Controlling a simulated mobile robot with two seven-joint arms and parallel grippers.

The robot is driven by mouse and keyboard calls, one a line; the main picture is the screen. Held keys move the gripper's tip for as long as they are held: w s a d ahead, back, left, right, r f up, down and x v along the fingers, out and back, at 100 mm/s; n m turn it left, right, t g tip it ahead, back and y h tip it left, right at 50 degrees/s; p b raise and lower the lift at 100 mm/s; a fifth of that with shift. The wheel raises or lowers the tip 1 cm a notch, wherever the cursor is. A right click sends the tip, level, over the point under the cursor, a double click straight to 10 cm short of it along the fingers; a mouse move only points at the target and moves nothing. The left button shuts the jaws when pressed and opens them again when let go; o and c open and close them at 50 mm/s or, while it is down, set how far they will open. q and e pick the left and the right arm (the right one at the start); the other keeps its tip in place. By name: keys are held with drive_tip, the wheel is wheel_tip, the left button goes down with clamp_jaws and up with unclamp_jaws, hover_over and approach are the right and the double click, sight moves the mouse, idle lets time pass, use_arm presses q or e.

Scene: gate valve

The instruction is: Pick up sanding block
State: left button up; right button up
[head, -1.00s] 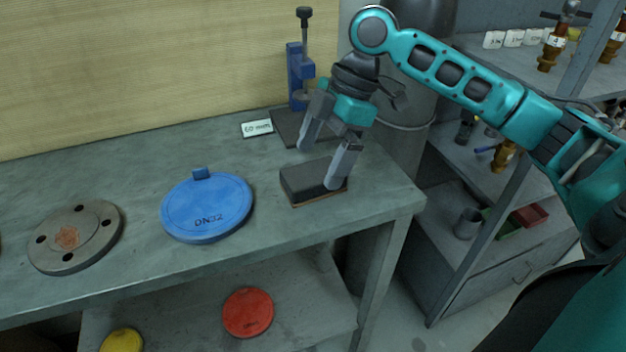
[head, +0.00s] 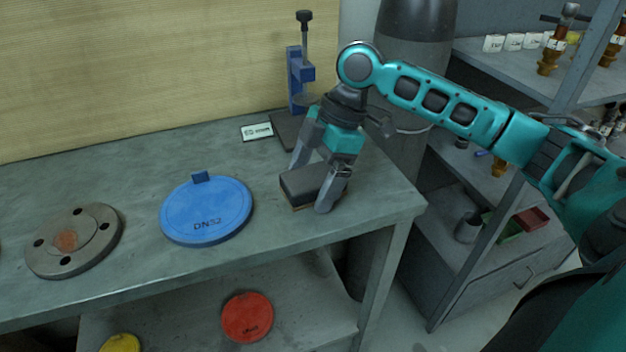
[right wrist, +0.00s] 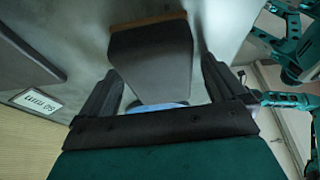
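The sanding block (head: 306,181), dark grey on top with a brown lower edge, lies on the workbench near its right end. My right gripper (head: 309,187) is lowered over it, with one finger at its far side and one at its near right side. In the right wrist view, the sanding block (right wrist: 150,50) shows between the two spread fingers of the right gripper (right wrist: 160,85), with gaps visible on both sides. The gripper is open. My left gripper is not in view.
A blue DN32 disc (head: 206,210) lies left of the block, and a grey flange (head: 74,240) farther left. A blue press-like stand (head: 298,80) and a white label (head: 257,131) are behind. A red disc (head: 247,317) is on the lower shelf. Shelving (head: 480,190) stands at right.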

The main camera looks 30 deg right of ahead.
sight(312, 175)
drive_tip(key=c, duration=1.1)
